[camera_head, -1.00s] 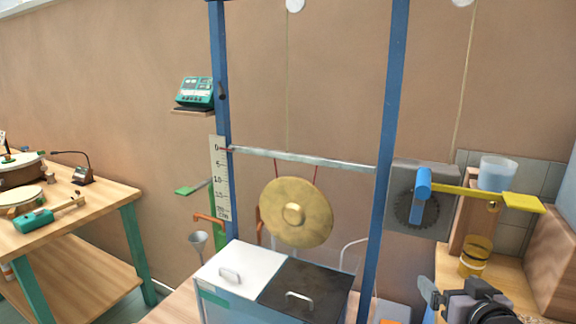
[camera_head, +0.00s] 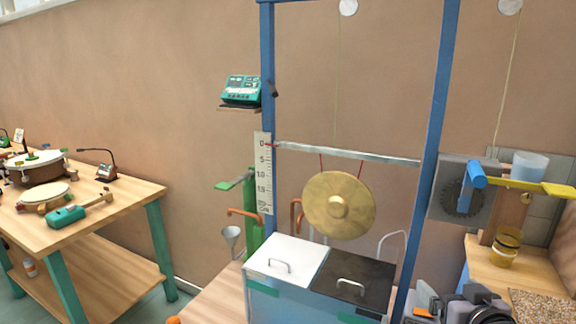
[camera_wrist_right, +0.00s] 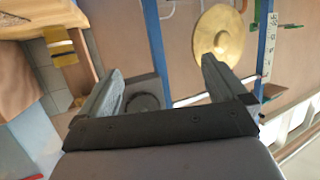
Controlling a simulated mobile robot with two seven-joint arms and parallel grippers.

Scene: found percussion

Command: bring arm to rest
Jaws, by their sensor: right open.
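My right gripper (camera_head: 448,300) shows at the bottom right edge of the head view, partly cut off, in front of the blue post. In the right wrist view my right gripper (camera_wrist_right: 163,72) is open, its two grey fingers spread wide with nothing between them. The bronze gong (camera_head: 339,205) hangs by red cords from a metal bar and lies beyond the fingers, apart from them; it also shows in the wrist view (camera_wrist_right: 218,36). My left gripper is not in view.
A blue frame post (camera_head: 432,150) stands close to my right gripper. A white-and-black lidded box (camera_head: 285,258) stands below the gong. A wooden bench (camera_head: 110,225) with drums is at left.

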